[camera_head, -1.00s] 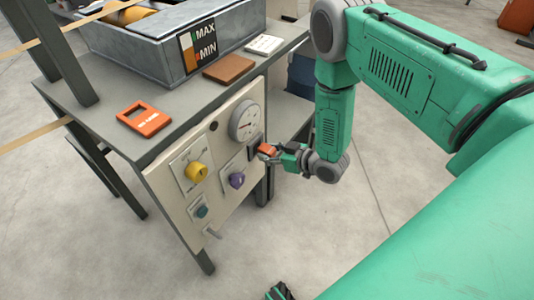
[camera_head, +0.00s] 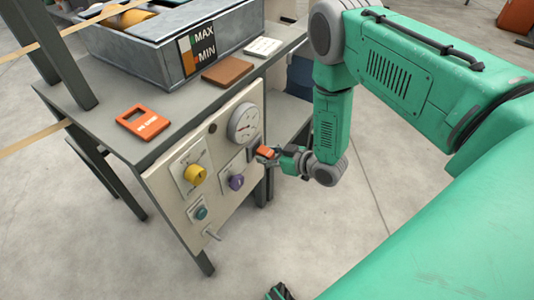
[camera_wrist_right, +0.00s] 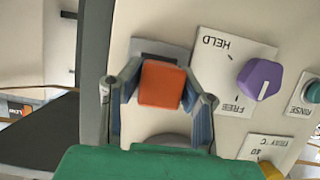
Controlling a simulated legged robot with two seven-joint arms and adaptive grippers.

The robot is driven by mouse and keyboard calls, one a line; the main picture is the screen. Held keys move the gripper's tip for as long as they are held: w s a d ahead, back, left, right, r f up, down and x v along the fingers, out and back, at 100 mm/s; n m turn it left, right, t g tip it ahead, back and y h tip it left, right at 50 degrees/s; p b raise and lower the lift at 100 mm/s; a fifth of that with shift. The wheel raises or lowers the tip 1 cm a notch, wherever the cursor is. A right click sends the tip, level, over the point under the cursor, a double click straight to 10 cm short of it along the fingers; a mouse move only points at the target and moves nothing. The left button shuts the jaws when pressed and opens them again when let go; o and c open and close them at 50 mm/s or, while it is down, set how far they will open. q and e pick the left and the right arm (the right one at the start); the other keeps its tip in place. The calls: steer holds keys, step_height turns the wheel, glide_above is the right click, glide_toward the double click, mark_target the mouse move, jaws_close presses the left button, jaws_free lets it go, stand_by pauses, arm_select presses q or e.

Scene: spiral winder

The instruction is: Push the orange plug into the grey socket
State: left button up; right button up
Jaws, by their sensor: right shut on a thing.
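The orange plug (camera_head: 266,152) is between the fingers of my right gripper (camera_head: 274,153), close in front of the panel's right edge. In the right wrist view the orange plug (camera_wrist_right: 162,84) fills the space between the two blue-grey fingers of the right gripper (camera_wrist_right: 162,92). The grey socket (camera_wrist_right: 158,48) shows as a dark grey plate just behind the plug's upper edge, with its middle hidden. I cannot tell whether the plug touches the socket or has entered it. My left gripper is not clearly in view.
The cream panel (camera_head: 215,215) carries a gauge (camera_head: 243,123), a yellow knob (camera_head: 196,175), a purple knob (camera_head: 236,182) and a teal button (camera_head: 201,213). In the wrist view the purple knob (camera_wrist_right: 260,79) is right of the fingers. An orange tag (camera_head: 144,122) lies on the bench.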

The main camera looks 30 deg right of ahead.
steer(key=shift+w+a, duration=0.2)
steer(key=shift+w, duration=0.3)
stand_by(0.3)
steer(key=o, duration=1.2)
steer(key=shift+c, duration=0.2)
steer(key=v, duration=1.2)
steer(key=shift+f, duration=0.1)
steer(key=s+a+r+m+g+h+p, duration=0.1)
steer(key=s+a+g+p, duration=0.1)
steer(key=s+g, duration=0.2)
steer(key=s+a+m+g+h+p, duration=0.1)
steer(key=s+a+g+h+p, duration=0.1)
steer(key=s, duration=0.7)
steer(key=s+a+r+m+g+h+p, duration=0.1)
steer(key=s+a+g+h+p, duration=0.1)
steer(key=s+g+p, duration=0.2)
steer(key=s+g, duration=0.2)
steer(key=s, duration=0.1)
steer(key=shift+s+a+r+m, duration=0.3)
steer(key=shift+s+a+m, duration=0.1)
